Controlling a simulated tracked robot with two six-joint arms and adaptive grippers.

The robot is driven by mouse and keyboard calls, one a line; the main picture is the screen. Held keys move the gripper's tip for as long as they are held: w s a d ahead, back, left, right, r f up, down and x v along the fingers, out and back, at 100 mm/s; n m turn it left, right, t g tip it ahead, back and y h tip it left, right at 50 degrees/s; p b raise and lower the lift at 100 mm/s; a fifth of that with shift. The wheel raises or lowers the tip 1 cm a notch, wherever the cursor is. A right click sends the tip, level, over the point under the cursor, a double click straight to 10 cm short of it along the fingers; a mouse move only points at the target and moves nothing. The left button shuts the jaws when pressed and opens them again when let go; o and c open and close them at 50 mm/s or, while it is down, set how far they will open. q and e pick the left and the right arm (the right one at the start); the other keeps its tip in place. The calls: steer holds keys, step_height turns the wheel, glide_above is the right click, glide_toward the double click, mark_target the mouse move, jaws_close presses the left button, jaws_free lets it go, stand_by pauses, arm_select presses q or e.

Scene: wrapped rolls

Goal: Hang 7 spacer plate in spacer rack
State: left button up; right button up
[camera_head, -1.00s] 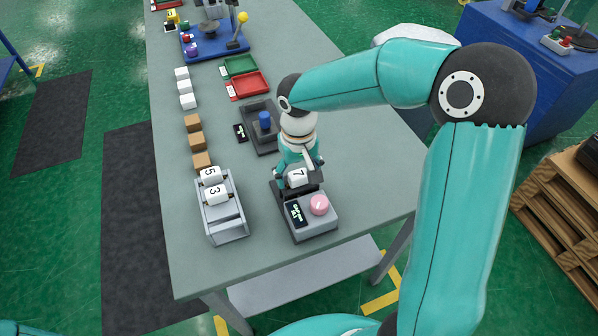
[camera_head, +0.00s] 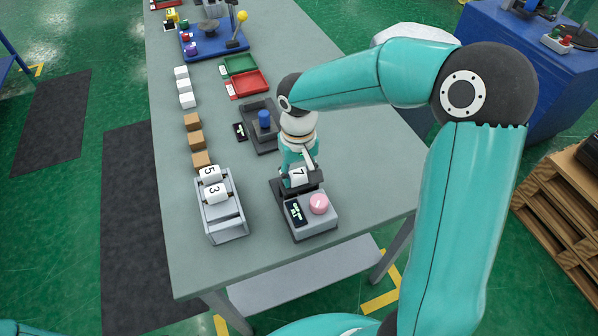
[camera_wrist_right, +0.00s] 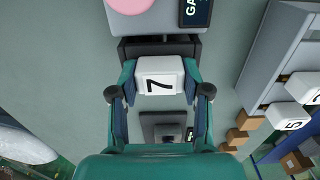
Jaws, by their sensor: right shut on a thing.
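The white spacer plate marked 7 (camera_head: 298,177) sits at the dark rear part of a grey gauge device (camera_head: 318,226) with a pink knob. My right gripper (camera_head: 299,168) comes down over it and is shut on it. In the right wrist view the plate 7 (camera_wrist_right: 160,76) lies between the two fingers (camera_wrist_right: 161,95). Its underside and how it rests in the device are hidden. The grey spacer rack (camera_head: 226,222) stands to the left, holding white plates marked 5 (camera_head: 210,174) and 3 (camera_head: 216,194). My left gripper is not in view.
Brown blocks (camera_head: 196,140) and white blocks (camera_head: 184,86) form a row behind the rack. Red (camera_head: 250,83) and green trays lie further back. Bare table separates rack and device.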

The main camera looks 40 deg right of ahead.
steer(key=o, duration=1.4)
steer(key=shift+s+r, duration=0.1)
steer(key=shift+r, duration=5.8)
